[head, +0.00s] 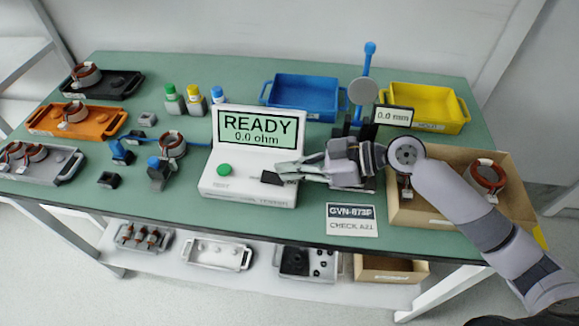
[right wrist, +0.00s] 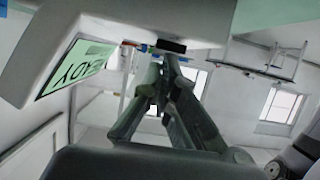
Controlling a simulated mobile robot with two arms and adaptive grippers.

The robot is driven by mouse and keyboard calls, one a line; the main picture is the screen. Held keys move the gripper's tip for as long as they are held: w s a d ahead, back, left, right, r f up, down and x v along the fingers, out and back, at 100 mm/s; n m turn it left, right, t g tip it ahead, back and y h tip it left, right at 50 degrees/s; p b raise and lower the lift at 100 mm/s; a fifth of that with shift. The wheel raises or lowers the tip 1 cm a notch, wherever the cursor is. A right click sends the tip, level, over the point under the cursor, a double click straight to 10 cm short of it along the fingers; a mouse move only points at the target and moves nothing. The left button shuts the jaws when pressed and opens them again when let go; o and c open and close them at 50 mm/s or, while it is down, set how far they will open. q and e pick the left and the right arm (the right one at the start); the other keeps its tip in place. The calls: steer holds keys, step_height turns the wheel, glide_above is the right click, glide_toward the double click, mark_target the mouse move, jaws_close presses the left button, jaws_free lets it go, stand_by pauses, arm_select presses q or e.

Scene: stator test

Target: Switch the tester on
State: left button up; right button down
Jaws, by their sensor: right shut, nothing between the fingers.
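The white tester (head: 247,196) stands at the middle of the green table. Its screen (head: 257,128) is lit and reads READY, 0.0 ohm. A green button (head: 224,169) is on the left of its sloped front, and a black switch (head: 271,178) is on the right. My right gripper (head: 282,172) is shut and empty, with its fingertips at the black switch; I cannot tell if they touch it. In the right wrist view the fingers (right wrist: 165,65) point at a dark part by the tester's body (right wrist: 70,30), and the screen (right wrist: 72,68) shows. My left gripper is not in view.
A cardboard box (head: 436,216) with copper stators lies under my right arm. Blue (head: 305,95) and yellow (head: 425,105) trays stand behind. Orange (head: 78,119) and grey (head: 40,165) trays are at left. A printed card (head: 352,220) lies right of the tester.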

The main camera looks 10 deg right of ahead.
steer(key=shift+r, duration=0.1)
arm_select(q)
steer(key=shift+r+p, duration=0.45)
arm_select(e)
steer(key=shift+r, duration=0.75)
